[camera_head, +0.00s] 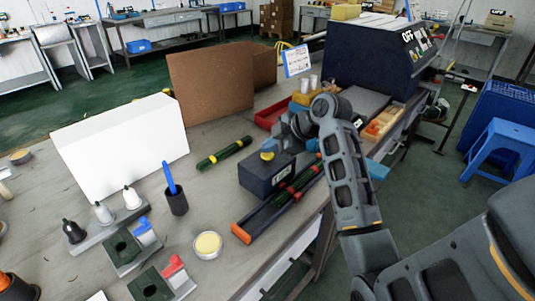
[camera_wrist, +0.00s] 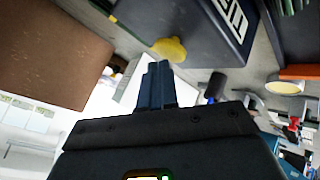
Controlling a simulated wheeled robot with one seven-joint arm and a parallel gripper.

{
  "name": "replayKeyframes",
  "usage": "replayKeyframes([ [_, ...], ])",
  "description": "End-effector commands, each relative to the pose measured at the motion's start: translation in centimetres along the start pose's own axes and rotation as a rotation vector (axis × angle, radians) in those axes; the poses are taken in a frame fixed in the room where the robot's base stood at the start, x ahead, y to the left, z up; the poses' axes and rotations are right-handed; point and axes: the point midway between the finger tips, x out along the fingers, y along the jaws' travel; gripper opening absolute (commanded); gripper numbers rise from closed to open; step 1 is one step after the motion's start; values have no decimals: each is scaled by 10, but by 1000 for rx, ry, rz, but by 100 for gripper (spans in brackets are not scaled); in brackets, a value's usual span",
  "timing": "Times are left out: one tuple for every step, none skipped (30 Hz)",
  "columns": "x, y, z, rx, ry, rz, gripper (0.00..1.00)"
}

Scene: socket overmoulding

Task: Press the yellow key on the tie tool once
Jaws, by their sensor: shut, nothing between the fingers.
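The tie tool is a dark blue box (camera_head: 266,178) on the workbench, with a rounded yellow key (camera_head: 267,155) on its top. In the wrist view the yellow key (camera_wrist: 170,48) sticks out from the box (camera_wrist: 198,27), close ahead of my fingertips. My gripper (camera_wrist: 158,68) is shut and empty, its two fingers together. There is a small gap in the picture between the fingertips and the key.
Dark bars (camera_head: 280,200) with red and green parts lie beside the box at the bench edge. A green-black rod (camera_head: 224,154) lies behind left. A pen cup (camera_head: 176,202) and a round yellow-topped dish (camera_head: 207,244) stand in front. A brown panel (camera_head: 215,85) stands behind.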

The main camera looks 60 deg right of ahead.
Motion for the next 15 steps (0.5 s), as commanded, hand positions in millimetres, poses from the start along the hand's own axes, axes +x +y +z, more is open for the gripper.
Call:
replayKeyframes([
  [1, -1, 0, 0, 0, 0, 0],
  [1, -1, 1, 0, 0, 0, 0],
  [1, -1, 1, 0, 0, 0, 0],
  [2, -1, 1, 0, 0, 0, 0],
  [2, -1, 1, 0, 0, 0, 0],
  [2, -2, 2, 0, 0, 0, 0],
  [2, -2, 2, 0, 0, 0, 0],
  [2, -2, 2, 0, 0, 0, 0],
  [3, -2, 2, 0, 0, 0, 0],
  [3, -2, 2, 0, 0, 0, 0],
  [3, -2, 2, 1, 0, 0, 0],
  [4, -3, 3, 1, 0, -1, 0],
  [4, -3, 3, 1, 0, -1, 0],
  [4, -3, 3, 1, 0, -1, 0],
  [4, -3, 3, 1, 0, -1, 0],
])
